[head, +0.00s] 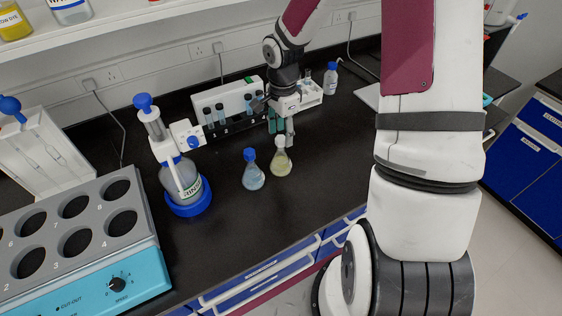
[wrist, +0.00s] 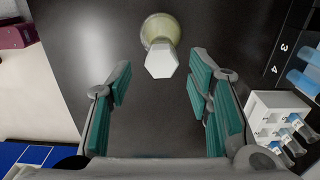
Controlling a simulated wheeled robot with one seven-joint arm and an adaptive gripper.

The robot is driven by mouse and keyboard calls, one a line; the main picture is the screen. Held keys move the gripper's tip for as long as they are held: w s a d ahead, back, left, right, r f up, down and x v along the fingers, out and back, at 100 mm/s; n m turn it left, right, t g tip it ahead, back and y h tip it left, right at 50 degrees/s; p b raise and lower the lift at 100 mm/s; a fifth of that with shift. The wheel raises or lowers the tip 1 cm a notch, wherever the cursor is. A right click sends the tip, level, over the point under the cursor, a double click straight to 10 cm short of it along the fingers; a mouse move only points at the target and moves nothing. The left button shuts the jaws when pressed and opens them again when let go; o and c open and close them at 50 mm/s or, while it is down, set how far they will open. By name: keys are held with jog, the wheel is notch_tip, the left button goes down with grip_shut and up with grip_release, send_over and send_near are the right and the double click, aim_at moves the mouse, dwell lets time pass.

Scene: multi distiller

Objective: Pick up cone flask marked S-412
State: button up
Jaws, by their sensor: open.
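Two cone flasks stand upright on the black bench in the head view. One has a white cap and pale yellow liquid (head: 281,163); the other has a blue cap and light blue liquid (head: 253,178). I cannot read S-412 on either. My gripper (head: 282,128) is open and empty, pointing down just behind the white-capped flask. In the wrist view, the white-capped flask (wrist: 161,28) is at the top centre, ahead of the gap between the open teal-padded fingers of my gripper (wrist: 160,80). Its cap is apart from both fingers. The blue-capped flask is not in the wrist view.
A bottle on a blue base (head: 184,190) stands left of the flasks. A numbered rack (head: 235,101) and a white bottle holder (head: 310,97) stand behind. A blue-grey block with round wells (head: 150,240) is at front left. The bench right of the flasks is clear.

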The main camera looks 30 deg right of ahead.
aim_at(281, 157)
jog(key=shift+w+a+f+p, duration=0.1)
jog(key=shift+f+p, duration=0.15)
jog(key=shift+f, duration=1.15)
jog(key=shift+a+f+p, duration=0.1)
jog(key=shift+f+p, duration=0.15)
jog(key=shift+f, duration=1.15)
grip_shut()
